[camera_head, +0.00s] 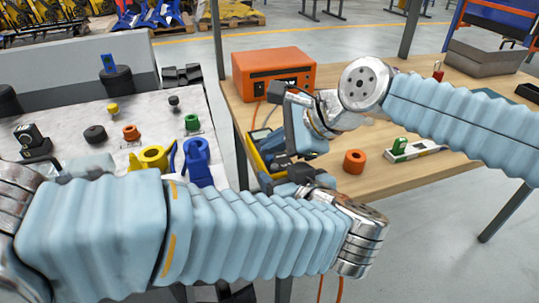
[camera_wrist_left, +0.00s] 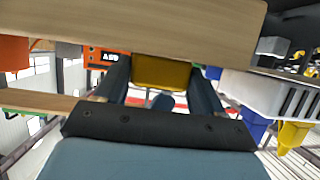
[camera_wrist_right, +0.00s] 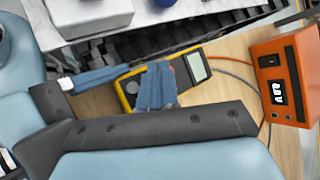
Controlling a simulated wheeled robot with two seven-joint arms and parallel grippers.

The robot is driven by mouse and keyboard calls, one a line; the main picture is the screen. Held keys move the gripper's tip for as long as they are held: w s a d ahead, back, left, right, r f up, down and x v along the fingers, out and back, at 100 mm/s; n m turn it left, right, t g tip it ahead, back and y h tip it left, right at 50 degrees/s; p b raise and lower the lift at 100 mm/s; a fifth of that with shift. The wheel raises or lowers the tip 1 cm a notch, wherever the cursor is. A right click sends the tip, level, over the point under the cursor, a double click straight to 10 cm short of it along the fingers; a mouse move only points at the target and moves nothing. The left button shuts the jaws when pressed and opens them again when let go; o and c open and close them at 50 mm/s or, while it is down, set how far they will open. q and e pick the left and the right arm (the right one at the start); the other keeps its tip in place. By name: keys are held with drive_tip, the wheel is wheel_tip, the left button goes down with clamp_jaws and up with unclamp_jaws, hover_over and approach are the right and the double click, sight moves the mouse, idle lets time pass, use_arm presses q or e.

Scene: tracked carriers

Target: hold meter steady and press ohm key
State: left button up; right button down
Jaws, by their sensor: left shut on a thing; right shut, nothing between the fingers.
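The yellow meter (camera_head: 256,158) with a dark face lies on the wooden table, partly hidden by my grippers in the head view. In the right wrist view its grey screen (camera_wrist_right: 198,67) and yellow rim show. My left gripper (camera_wrist_left: 160,72) is shut on the near end of the meter, with the yellow end between its two fingers. My right gripper (camera_wrist_right: 158,84) is shut and empty, its fingertips over the meter's face below the screen. Whether they touch a key cannot be told. The ohm key is not discernible.
An orange box with a display (camera_head: 273,74) stands behind the meter, with cables beside it. An orange ring (camera_head: 354,161) and a green and white item (camera_head: 413,149) lie to the right. A pale bench (camera_head: 70,125) with several coloured knobs is at left, across a gap.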

drive_tip(key=shift+f, duration=0.9)
idle(0.8)
use_arm(q)
drive_tip(key=shift+r, duration=0.1)
use_arm(e)
drive_tip(key=shift+s+r, duration=0.1)
use_arm(q)
drive_tip(key=shift+w, duration=0.1)
use_arm(e)
drive_tip(key=shift+s+r, duration=0.1)
drive_tip(key=shift+r, duration=0.85)
drive_tip(key=shift+r, duration=2.6)
use_arm(q)
drive_tip(key=o, duration=1.4)
